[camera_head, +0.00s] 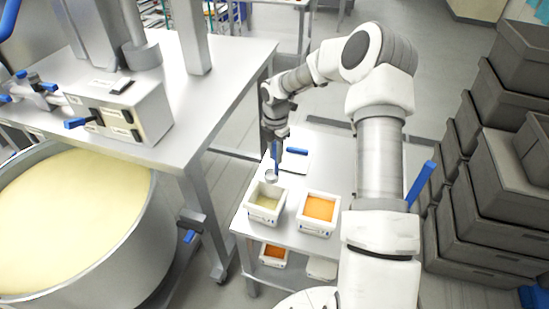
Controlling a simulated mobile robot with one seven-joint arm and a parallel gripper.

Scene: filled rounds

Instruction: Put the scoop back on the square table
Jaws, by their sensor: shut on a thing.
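The scoop (271,177) has a small round metal cup and an upright blue handle. My gripper (275,138) is shut on the handle, with the cup hanging below. In the picture the cup overlaps the back of a white tub of pale contents (266,202); I cannot tell whether it touches it. A small metal table (280,238), which looks like the square table, bears this tub. My arm hides part of the table's right side.
A second white tub with orange contents (319,209) stands to the right. A white flat piece (297,163) with a blue bar lies behind. A large steel bench (222,85) and a big vat (75,225) are at left. Grey crates (490,205) are stacked at right.

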